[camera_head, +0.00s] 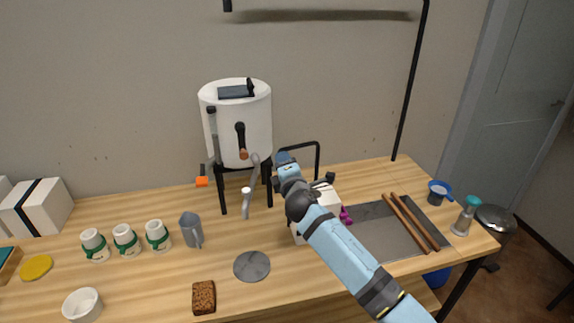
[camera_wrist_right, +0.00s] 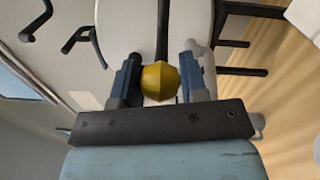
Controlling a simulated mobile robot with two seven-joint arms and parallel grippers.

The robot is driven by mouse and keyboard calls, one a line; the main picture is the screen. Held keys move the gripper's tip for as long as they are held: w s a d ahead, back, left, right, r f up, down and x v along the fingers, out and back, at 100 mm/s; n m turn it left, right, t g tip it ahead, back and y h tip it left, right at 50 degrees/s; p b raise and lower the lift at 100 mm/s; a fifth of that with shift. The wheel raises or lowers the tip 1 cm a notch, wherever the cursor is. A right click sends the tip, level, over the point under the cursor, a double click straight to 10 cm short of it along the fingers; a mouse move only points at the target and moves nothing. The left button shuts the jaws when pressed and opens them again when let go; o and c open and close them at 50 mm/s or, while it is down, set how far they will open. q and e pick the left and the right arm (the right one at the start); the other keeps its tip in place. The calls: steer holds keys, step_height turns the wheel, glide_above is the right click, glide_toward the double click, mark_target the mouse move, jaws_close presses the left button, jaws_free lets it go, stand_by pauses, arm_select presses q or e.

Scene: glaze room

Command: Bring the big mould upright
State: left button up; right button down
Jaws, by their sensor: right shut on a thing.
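My right gripper (camera_head: 284,160) is in front of the white tank's lower right, above the table. In the wrist view it is shut on a small yellow faceted knob (camera_wrist_right: 160,82), with a dark strip running away behind it across a white surface (camera_wrist_right: 135,30). What the knob belongs to is unclear. A larger white block with a black strap (camera_head: 38,207), mould-like, sits at the far left. I cannot tell which is the big mould. My left gripper is not in view.
The white tank (camera_head: 236,125) stands on black legs with a tap. Several green-banded cups (camera_head: 125,240), a grey jug (camera_head: 191,230), a grey disc (camera_head: 252,266) and a brown sponge (camera_head: 204,297) stand nearby. Wooden rods (camera_head: 410,222) lie on a grey board (camera_head: 378,238) at right.

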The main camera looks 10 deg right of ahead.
steer(key=shift+s+a+f, duration=0.1)
steer(key=shift+f, duration=0.05)
steer(key=c, duration=1.1)
jaws_free()
steer(key=o, duration=0.4)
steer(key=shift+a, duration=0.15)
steer(key=shift+o, duration=0.2)
steer(key=shift+s, duration=0.35)
steer(key=s+d+b, duration=0.1)
steer(key=s, duration=1.2)
steer(key=shift+d+f, duration=0.15)
steer(key=shift+f, duration=0.05)
steer(key=shift+f, duration=0.1)
steer(key=s+d+f+m+g+p, duration=0.2)
steer(key=s+d+f+m+g, duration=0.1)
steer(key=s+f+m, duration=0.6)
steer(key=s+d+f+m+g+y+p, duration=0.1)
steer(key=s+d+f+m+g, duration=0.3)
steer(key=s+f+m, duration=0.5)
steer(key=s+f, duration=0.3)
steer(key=s, duration=0.3)
steer(key=s+d+f+p, duration=0.1)
steer(key=s+f, duration=0.2)
steer(key=s, duration=0.4)
steer(key=shift+s+d+f+y, duration=0.15)
steer(key=shift+s+f+y, duration=0.1)
steer(key=shift+y, duration=0.05)
